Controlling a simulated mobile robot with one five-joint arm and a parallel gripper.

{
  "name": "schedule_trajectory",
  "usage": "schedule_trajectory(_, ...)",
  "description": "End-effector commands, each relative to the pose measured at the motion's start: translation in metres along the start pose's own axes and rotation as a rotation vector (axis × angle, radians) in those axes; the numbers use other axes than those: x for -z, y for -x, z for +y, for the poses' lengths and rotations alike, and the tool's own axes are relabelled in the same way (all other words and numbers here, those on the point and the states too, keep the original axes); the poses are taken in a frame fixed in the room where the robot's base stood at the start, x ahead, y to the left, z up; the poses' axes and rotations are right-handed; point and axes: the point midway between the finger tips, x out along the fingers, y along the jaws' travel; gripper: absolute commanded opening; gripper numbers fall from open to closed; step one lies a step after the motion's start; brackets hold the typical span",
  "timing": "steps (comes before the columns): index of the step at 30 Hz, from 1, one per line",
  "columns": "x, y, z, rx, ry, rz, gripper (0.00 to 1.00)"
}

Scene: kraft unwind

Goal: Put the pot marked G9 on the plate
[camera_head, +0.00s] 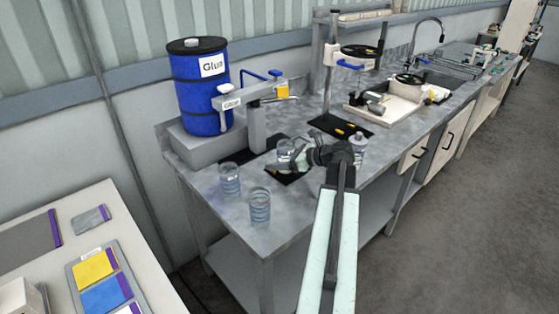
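Several clear pots with bluish bands stand on the grey metal bench. One pot (229,179) is at the left, another pot (260,206) is near the front edge, and a third pot (285,148) is by my gripper. Their markings are too small to read, so I cannot tell which is G9. My gripper (282,163) reaches left over a dark plate (289,178), at the third pot. Its fingers overlap the pot's lower part, and I cannot tell whether they hold it. My gripper and arm partly hide the plate.
A blue glue drum (200,90) with a dispenser (256,125) stands behind the pots. A pale bottle (359,147) stands close to the right of my wrist. Another dark mat (340,126) lies behind. Some bare bench (205,205) shows at the front left.

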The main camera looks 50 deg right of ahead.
Motion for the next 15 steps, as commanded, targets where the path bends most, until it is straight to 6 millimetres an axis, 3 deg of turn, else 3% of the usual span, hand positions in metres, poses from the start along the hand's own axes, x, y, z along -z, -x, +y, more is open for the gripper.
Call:
schedule_trajectory(8,-0.007,0.003,0.000,0.001,0.000,0.000,0.71)
schedule_trajectory(15,-0.008,0.058,-0.001,0.005,-0.002,0.000,0.71)
